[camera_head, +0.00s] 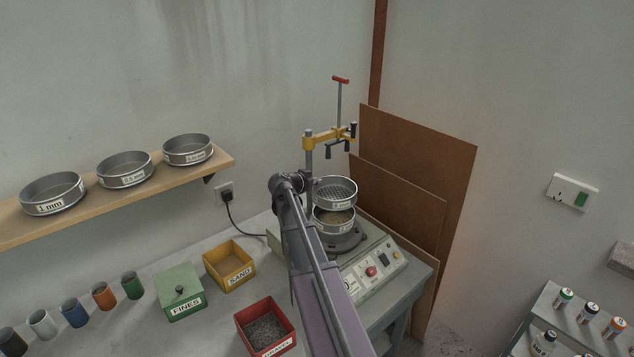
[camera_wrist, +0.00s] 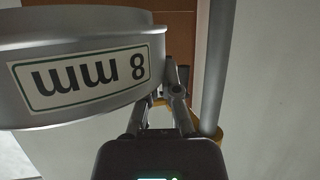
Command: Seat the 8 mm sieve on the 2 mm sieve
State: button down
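The 8 mm sieve (camera_head: 335,193), a round metal ring with a mesh floor, hangs above the 2 mm sieve (camera_head: 334,226), with a gap between them. The 2 mm sieve sits on the shaker and has brown material inside. In the wrist view the 8 mm sieve (camera_wrist: 85,75) fills the upper left, its label upside down. My gripper (camera_wrist: 168,88) is at the right end of that sieve's wall and appears shut on it. In the head view my arm hides the fingers. The 2 mm sieve is not visible in the wrist view.
The shaker (camera_head: 372,272) has a post with a yellow clamp bar (camera_head: 328,138) above the sieves. A shelf (camera_head: 120,205) holds three sieves. A green FINES box (camera_head: 180,292), yellow SAND box (camera_head: 229,266) and red box (camera_head: 265,327) stand on the bench. Brown boards (camera_head: 420,170) lean behind.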

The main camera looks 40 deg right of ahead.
aim_at(316, 190)
jog(key=shift+f+b, duration=2.2)
jog(key=shift+f, duration=0.1)
jog(key=shift+f+b, duration=0.6)
jog(key=shift+f, duration=0.05)
dwell(0.5)
jog(key=c, duration=0.7)
grip_release()
jog(key=shift+r, duration=0.15)
